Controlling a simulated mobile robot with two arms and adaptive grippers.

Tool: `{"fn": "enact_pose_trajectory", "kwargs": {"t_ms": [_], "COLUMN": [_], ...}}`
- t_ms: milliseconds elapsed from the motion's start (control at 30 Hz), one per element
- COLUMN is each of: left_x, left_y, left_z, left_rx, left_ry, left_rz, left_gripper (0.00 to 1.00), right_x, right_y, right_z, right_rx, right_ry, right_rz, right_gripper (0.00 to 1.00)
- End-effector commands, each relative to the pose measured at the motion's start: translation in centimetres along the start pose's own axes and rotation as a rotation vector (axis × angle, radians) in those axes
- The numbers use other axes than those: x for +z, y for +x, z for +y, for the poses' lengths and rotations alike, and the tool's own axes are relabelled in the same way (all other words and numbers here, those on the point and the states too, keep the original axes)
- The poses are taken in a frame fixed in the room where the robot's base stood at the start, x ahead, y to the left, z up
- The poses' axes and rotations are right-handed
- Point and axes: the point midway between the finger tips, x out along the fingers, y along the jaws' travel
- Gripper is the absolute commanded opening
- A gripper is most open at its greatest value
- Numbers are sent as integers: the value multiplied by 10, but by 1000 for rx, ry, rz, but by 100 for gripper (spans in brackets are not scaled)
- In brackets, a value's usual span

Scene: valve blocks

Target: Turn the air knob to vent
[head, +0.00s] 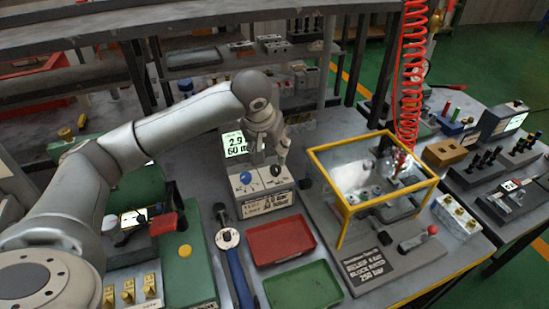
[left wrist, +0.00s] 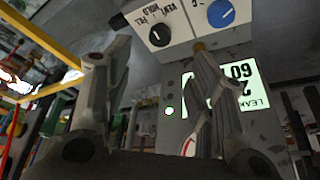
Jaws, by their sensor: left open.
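A grey test box with a white top panel (head: 262,183) carries a blue knob (head: 246,178) and a black knob (head: 274,171). The left wrist view shows them upside down: the black knob (left wrist: 158,37) by the words FILL, HOLD and VENT, and the blue knob (left wrist: 221,13) to its right. The black knob's white mark looks roughly upright, toward HOLD. My left gripper (head: 277,155) is above the box near the black knob; in the left wrist view its open fingers (left wrist: 160,55) stand either side of that knob, seemingly short of it. My right gripper is not in view.
A lit screen (head: 234,144) stands behind the box. A blue torque wrench (head: 235,265), red tray (head: 281,241) and green tray (head: 303,287) lie in front. A yellow-framed guard (head: 375,200) stands to the right, with a red coiled hose (head: 410,75) above.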

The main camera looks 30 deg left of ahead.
Motion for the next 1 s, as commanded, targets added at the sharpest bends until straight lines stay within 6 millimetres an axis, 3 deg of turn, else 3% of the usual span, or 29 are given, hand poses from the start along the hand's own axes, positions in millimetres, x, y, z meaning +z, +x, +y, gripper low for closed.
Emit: {"fn": "enact_pose_trajectory", "kwargs": {"t_ms": [500,700,967,1000], "left_x": [1,0,0,0], "left_y": [87,100,101,101], "left_z": [0,-1,0,0], "left_rx": [-2,-2,-1,-1], "left_ry": [0,0,1,1], "left_rz": [-3,0,1,1], "left_gripper": [51,51,51,46], "right_x": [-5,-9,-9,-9], "right_y": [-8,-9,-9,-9], "right_z": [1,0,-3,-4], "right_rx": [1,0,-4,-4], "right_ry": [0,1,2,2], "right_rz": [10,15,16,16], "right_gripper": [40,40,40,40]}}
